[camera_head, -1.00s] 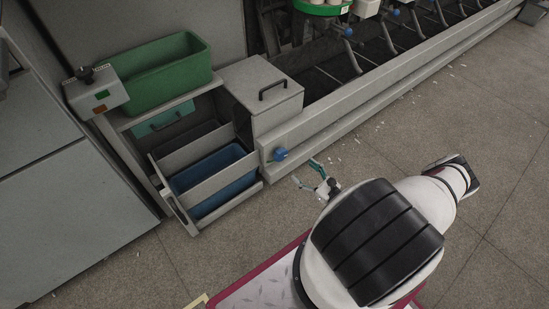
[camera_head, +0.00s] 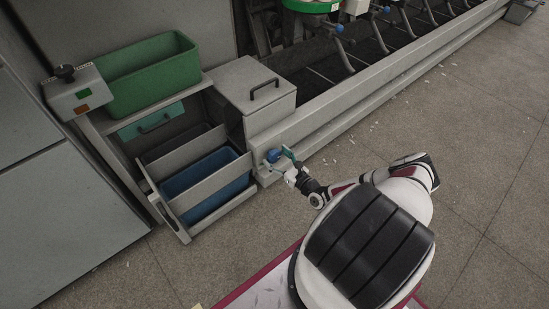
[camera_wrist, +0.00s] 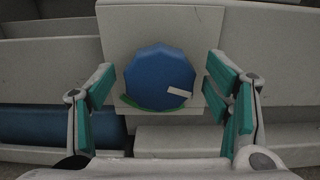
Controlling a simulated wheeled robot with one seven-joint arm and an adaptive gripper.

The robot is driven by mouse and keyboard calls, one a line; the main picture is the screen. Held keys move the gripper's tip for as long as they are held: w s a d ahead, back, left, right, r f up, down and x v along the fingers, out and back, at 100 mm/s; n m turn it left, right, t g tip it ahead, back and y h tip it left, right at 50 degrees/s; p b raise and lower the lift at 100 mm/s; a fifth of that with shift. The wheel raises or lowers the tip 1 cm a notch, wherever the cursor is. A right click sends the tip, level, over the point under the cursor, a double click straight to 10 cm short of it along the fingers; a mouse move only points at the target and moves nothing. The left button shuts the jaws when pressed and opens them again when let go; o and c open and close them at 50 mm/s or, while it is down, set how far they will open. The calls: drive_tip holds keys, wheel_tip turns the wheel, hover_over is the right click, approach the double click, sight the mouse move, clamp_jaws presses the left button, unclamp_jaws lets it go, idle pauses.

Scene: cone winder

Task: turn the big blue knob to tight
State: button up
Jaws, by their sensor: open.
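The big blue knob (camera_wrist: 158,72) sits on the grey panel, centred in the wrist view between my fingers. It has a faceted rim and a white mark at its lower right. A green arc shows on the panel at its lower left edge. In the head view the knob (camera_head: 273,156) is on the machine's front end, partly covered by my gripper (camera_head: 282,161). My gripper (camera_wrist: 160,95) is open, with one green-padded finger on each side of the knob. A gap shows between the pads and the knob; I cannot tell its depth.
A pull-out rack (camera_head: 155,196) with a blue bin (camera_head: 205,172) stands just left of the knob. A green tub (camera_head: 150,77) and a box with a small black knob (camera_head: 65,72) are above it. The floor to the right is mostly clear.

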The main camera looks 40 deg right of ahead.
drive_tip(key=shift+w, duration=0.8)
drive_tip(key=shift+c, duration=0.5)
drive_tip(key=c, duration=1)
drive_tip(key=shift+m, duration=0.3)
